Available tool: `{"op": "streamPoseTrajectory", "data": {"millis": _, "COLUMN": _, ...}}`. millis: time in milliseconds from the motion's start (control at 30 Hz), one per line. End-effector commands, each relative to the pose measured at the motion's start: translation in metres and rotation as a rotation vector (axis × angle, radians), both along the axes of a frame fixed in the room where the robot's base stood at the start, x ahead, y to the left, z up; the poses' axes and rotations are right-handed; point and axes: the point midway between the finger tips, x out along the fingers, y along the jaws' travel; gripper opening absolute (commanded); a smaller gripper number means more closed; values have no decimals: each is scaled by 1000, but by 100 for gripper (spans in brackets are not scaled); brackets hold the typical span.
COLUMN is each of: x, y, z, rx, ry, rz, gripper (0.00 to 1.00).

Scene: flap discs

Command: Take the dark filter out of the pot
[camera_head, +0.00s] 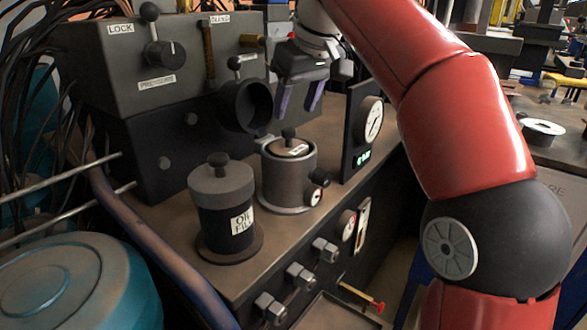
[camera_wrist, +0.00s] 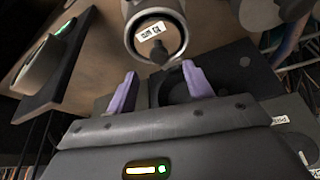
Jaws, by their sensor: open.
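The grey metal pot (camera_head: 283,182) stands on the bench, with a small gauge and a black knob on its right side. A dark round top with a pale label and a black knob sits inside its rim; I take this as the filter (camera_head: 289,133). Its body is hidden in the pot. My gripper (camera_head: 297,112) is open and empty above the pot, its two purple fingers pointing down, apart from the knob. In the wrist view, the pot (camera_wrist: 128,38) and the filter's knob (camera_wrist: 158,52) lie just beyond the gap between the fingertips (camera_wrist: 160,72).
A black ring-shaped holder (camera_head: 246,105) sticks out behind the pot. A gauge panel (camera_head: 362,132) stands close on the right. Valves line the bench front.

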Motion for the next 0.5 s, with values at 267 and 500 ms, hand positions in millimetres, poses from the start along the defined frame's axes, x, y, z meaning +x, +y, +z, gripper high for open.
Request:
{"op": "streamPoseTrajectory", "data": {"millis": 267, "x": 8, "y": 5, "z": -40, "rx": -2, "ry": 1, "rz": -1, "gripper": 52}}
{"op": "streamPoseTrajectory", "data": {"millis": 500, "x": 16, "y": 10, "z": -60, "rx": 0, "ry": 0, "rz": -2, "gripper": 52}}
